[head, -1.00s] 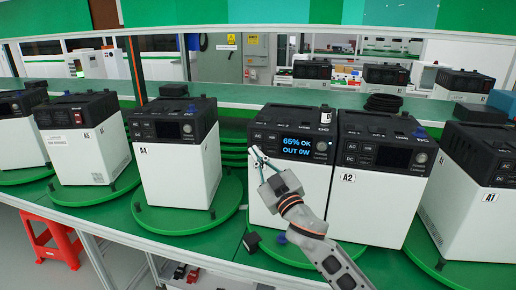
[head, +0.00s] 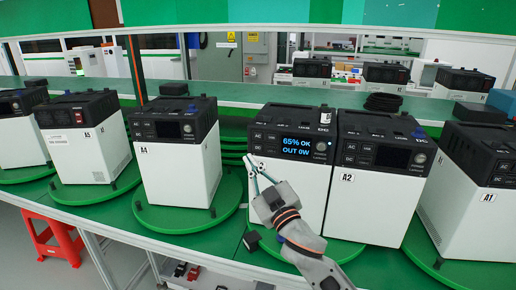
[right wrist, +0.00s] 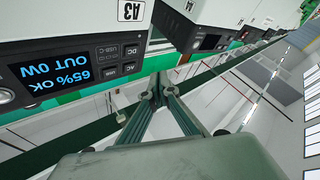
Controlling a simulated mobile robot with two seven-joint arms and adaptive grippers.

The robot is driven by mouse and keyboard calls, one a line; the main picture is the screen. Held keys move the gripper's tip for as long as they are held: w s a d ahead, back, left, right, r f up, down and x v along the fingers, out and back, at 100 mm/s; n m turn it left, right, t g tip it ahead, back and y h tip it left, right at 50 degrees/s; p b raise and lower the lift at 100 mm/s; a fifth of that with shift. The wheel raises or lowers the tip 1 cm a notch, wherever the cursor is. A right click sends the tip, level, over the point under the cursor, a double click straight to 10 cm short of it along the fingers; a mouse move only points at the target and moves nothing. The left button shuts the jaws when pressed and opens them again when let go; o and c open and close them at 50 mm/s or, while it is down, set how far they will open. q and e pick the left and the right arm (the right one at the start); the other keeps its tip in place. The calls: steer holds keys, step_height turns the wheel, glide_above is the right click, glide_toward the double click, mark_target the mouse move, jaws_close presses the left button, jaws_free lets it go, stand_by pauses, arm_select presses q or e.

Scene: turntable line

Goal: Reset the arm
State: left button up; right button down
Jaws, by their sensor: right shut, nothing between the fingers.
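My right gripper (head: 250,163) is shut and empty, in front of the lit power station at the middle of the head view. It also shows in the right wrist view (right wrist: 160,88), its fingers together with nothing between them. The power station with the lit screen (head: 302,185) reads "65% OK OUT 0W"; in the right wrist view its screen (right wrist: 52,73) is upside down, beside a label A3. My gripper and forearm hide part of its white front. I cannot tell from the head view how far the fingertips are from it. My left gripper is not in view.
Power station A2 (head: 375,200) stands right beside the lit one, with A1 (head: 470,200) farther right. A4 (head: 178,170) and A5 (head: 90,145) stand left on green turntables. A small black block (head: 251,242) lies near the front edge. A red stool (head: 58,243) stands below left.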

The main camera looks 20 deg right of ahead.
stand_by(0.4)
steer(key=s+f+m+g, duration=0.1)
steer(key=s+f+g, duration=0.3)
steer(key=f, duration=1.2)
steer(key=s+d+f+m+g, duration=0.1)
steer(key=s+f+g, duration=0.5)
steer(key=s+f, duration=2)
steer(key=shift+f+m+h, duration=0.3)
steer(key=shift+f+m, duration=0.2)
steer(key=shift+f, duration=0.05)
